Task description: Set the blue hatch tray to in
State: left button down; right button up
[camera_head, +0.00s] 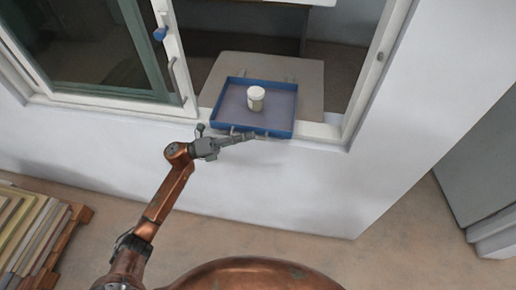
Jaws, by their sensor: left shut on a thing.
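The blue hatch tray (217,110) lies level in the hatch opening, across the sill, with its near edge at the near side of the wall. A white lidded jar (256,99) stands upright on it, near the middle. My left gripper (246,136) is at the tray's near edge, shut on what looks like its front handle; the fingers hide most of that handle. My right gripper is not in view.
A white window frame with a blue knob (160,34) stands left of the tray. A pale board or table (308,83) lies behind the tray. A pallet of boards (30,235) lies on the floor at lower left. The floor below the wall is clear.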

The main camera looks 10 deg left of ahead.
pick_arm(q)
jog(key=shift+w, duration=0.65)
jog(key=c, duration=2.3)
grip_release()
jog(key=v, duration=1.2)
jog(key=shift+a, duration=0.1)
jog(key=shift+f, duration=0.1)
